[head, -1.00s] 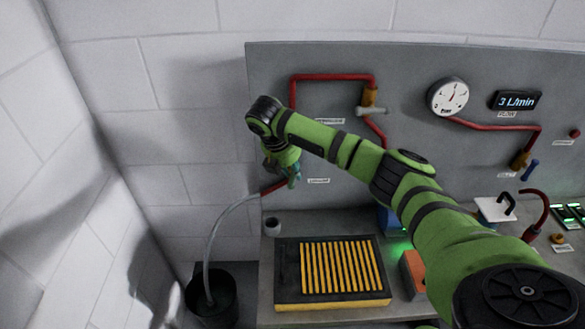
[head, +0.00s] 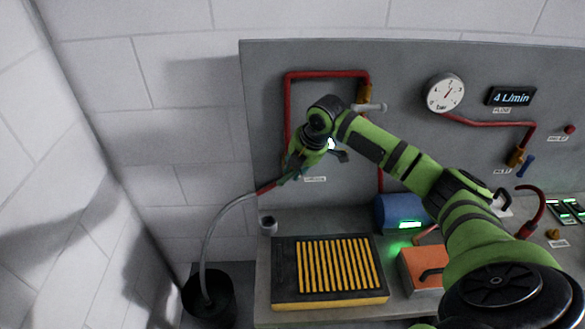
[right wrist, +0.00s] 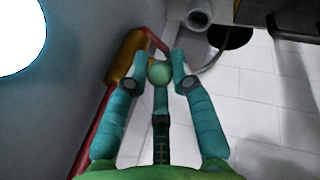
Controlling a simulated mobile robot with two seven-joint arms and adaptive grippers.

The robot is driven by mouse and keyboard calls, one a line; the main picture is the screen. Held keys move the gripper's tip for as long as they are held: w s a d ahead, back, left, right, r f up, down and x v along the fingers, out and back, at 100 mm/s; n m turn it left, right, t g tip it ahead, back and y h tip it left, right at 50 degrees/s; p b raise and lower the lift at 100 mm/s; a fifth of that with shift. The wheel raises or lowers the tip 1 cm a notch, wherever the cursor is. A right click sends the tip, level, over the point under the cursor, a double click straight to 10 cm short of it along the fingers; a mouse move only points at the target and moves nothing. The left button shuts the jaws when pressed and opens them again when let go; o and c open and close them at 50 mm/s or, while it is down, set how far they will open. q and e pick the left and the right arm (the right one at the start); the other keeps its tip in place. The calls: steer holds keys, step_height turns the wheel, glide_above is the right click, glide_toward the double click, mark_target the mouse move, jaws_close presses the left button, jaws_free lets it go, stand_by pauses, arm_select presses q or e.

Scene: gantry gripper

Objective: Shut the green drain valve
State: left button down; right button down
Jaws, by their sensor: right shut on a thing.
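The green drain valve's handle shows in the right wrist view as a rounded green end (right wrist: 160,74) between my fingertips. The orange valve body (right wrist: 126,56) sits beside it on a red pipe. In the head view, my right gripper (head: 290,175) is at the low left outlet, just above the red pipe end (head: 267,188); the arm and fingers hide most of the valve there. In the right wrist view the right gripper (right wrist: 163,72) is shut on the handle. Whether the handle lies along or across the pipe I cannot tell. My left gripper is not in view.
A grey hose (head: 212,225) runs from the outlet into a black bucket (head: 208,297). The bench holds a yellow-slatted black box (head: 286,270), a blue cylinder (head: 391,212) and an orange box (head: 420,268). A gauge (head: 445,93) and a 4 L/min display (head: 512,97) are on the panel.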

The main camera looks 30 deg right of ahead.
steer(key=shift+s+f+y+b, duration=0.3)
steer(key=shift+f+y, duration=0.1)
steer(key=shift+f, duration=0.3)
steer(key=t+y+b, duration=0.1)
steer(key=y+b, duration=0.1)
steer(key=b, duration=0.3)
steer(key=f+m+t+y+b, duration=0.1)
steer(key=t+y+b, duration=0.1)
steer(key=b, duration=0.4)
steer(key=t+y+b, duration=0.2)
steer(key=b, duration=0.3)
steer(key=shift+s+d+f+m+y, duration=0.25)
steer(key=shift+d+f+m+y, duration=0.05)
steer(key=shift+d+y, duration=0.1)
steer(key=c, duration=1.2)
jaws_free()
steer(key=shift+r, duration=0.1)
steer(key=shift+w+a+r, duration=0.1)
steer(key=shift+a+r, duration=0.05)
steer(key=shift+r, duration=0.1)
